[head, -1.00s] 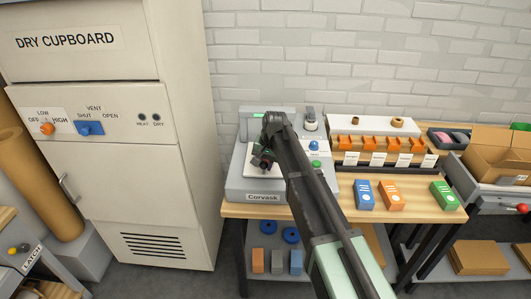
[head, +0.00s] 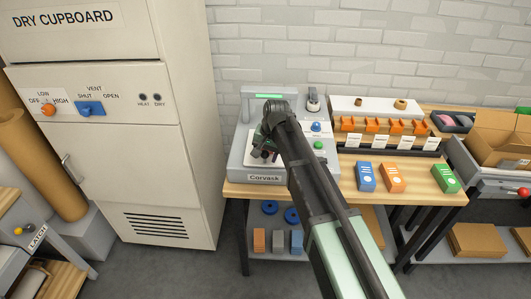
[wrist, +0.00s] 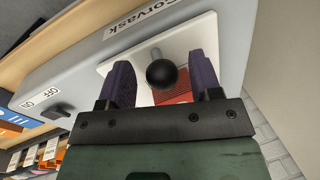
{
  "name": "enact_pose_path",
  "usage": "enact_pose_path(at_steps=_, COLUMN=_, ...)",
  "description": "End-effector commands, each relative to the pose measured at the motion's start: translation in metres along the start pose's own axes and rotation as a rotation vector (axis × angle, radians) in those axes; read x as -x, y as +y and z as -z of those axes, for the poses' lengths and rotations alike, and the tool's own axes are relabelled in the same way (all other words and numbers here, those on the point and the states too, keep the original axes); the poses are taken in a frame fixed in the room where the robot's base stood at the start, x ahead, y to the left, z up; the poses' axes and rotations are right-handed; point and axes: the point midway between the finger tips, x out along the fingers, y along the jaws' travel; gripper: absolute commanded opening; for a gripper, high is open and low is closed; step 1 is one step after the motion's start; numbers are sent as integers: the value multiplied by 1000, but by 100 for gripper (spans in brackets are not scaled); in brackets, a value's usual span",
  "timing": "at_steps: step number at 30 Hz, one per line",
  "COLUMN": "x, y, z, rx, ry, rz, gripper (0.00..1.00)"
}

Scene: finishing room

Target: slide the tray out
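The white tray (wrist: 225,50) lies in the grey machine labelled Corvask (head: 264,178), which stands on the left end of the wooden bench. A round black knob (wrist: 162,73) on a pale stem stands up from the tray. My gripper (wrist: 160,66) is open, with one purple finger on each side of the knob and a visible gap to each. A red ribbed piece (wrist: 172,97) shows behind the knob, partly hidden by my gripper. In the head view my gripper (head: 262,151) is over the machine's front and hides most of the tray.
The machine has green and blue buttons (head: 318,145) at its right and an on/off switch (wrist: 58,112). Blue, orange and green boxes (head: 392,177) stand on the bench to the right. The dry cupboard (head: 150,180) stands close at left.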

Motion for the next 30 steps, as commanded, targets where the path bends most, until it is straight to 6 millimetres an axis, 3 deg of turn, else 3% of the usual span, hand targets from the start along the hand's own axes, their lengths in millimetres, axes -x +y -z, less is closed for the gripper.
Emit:
enact_pose_path(at_steps=8, x=13, y=-1, z=1, rx=0, ry=1, rz=1, gripper=58)
enact_pose_path(at_steps=18, x=94, y=-3, z=0, rx=0, ry=1, rz=1, gripper=58)
enact_pose_path(at_steps=21, x=108, y=-2, z=0, rx=0, ry=0, rz=0, gripper=58)
enact_pose_path(at_steps=30, x=108, y=0, z=0, rx=0, ry=0, rz=0, gripper=58)
